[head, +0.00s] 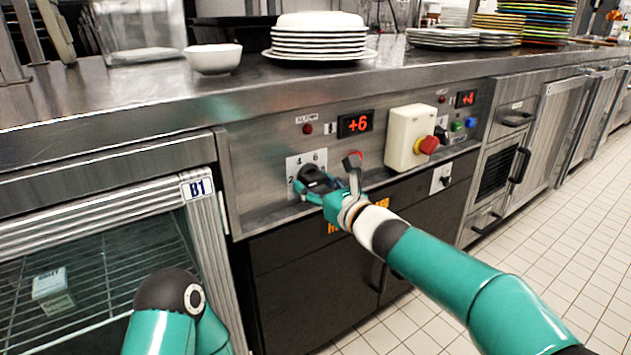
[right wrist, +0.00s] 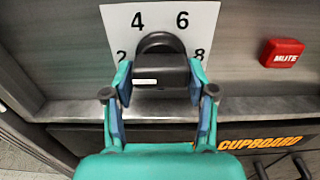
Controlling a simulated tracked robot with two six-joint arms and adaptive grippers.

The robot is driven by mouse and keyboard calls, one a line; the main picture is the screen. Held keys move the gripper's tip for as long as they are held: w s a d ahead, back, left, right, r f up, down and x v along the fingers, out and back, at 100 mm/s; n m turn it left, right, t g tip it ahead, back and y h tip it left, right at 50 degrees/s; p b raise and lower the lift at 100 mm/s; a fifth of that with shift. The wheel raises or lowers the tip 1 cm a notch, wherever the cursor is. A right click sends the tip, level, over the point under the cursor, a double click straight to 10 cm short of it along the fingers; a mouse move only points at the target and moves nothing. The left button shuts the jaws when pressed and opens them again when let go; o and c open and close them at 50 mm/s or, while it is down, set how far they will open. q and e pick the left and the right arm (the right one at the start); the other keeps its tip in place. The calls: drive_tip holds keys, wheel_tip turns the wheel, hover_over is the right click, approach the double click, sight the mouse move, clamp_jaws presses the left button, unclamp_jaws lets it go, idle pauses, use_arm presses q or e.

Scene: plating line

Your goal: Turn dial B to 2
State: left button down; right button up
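A black dial knob (right wrist: 160,75) sits on a white plate (right wrist: 122,18) on the steel control panel. The plate shows 2, 4, 6 and 8; no letter naming the dial is readable. A short white line on the knob lies level, left of its middle. My right gripper (right wrist: 160,88) has a finger at each end of the knob's bar and appears shut on it. In the head view, the right gripper (head: 325,185) covers much of the plate (head: 294,163). My left gripper is out of view; only part of that arm shows at the bottom.
A red display (head: 355,124) reads +6 above the dial. A red MUTE button (right wrist: 282,53) is right of the plate. A white box with a red and yellow switch (head: 408,140) stands out farther right. Plates (head: 319,40) and a bowl (head: 213,59) stand on the counter above.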

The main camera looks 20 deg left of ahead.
drive_tip(key=shift+o, duration=1)
drive_tip(key=shift+r, duration=0.3)
drive_tip(key=shift+d, duration=0.1)
drive_tip(key=shift+s+d+r, duration=0.1)
drive_tip(key=shift+s+d, duration=0.15)
drive_tip(key=shift+d, duration=0.15)
drive_tip(key=v, duration=1.1)
drive_tip(key=shift+f, duration=0.25)
